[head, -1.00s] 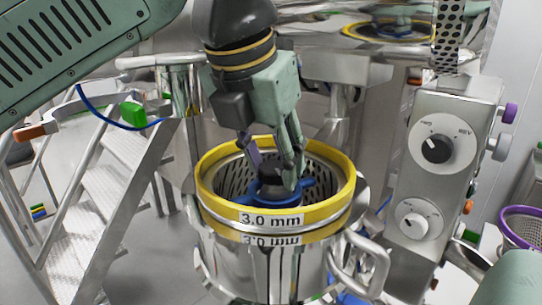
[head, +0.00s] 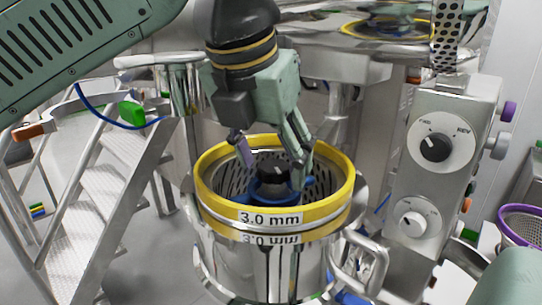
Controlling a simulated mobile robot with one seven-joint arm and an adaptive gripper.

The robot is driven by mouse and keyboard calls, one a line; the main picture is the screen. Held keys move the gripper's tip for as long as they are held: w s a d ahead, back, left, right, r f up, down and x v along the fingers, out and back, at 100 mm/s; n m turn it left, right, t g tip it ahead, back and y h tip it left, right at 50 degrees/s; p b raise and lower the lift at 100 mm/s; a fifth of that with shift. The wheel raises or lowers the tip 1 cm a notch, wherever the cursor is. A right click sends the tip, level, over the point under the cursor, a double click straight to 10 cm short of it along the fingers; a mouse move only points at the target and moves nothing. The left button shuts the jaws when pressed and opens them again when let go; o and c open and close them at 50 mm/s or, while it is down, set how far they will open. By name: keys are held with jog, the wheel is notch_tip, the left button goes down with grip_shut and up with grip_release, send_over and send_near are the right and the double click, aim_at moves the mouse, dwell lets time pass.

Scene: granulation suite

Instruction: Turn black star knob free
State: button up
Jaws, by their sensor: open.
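The black star knob (head: 272,178) sits at the middle of a blue hub with arms (head: 270,192), inside a round sieve with a yellow rim (head: 205,211) labelled "3.0 mm". My gripper (head: 271,158) is above the knob, pointing down into the sieve. Its fingers are spread apart, one on each side above the knob, with nothing held between them. The fingers look clear of the knob, though the height gap is hard to judge. The lower part of the hub is hidden by the front rim.
Metal steps (head: 125,175) stand to the left. A steel machine body with a shiny plate (head: 345,62) is behind. A purple-rimmed basket (head: 522,225) is at the right edge.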

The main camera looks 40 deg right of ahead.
jog(key=v, duration=0.7)
jog(key=shift+r, duration=0.25)
dwell(0.5)
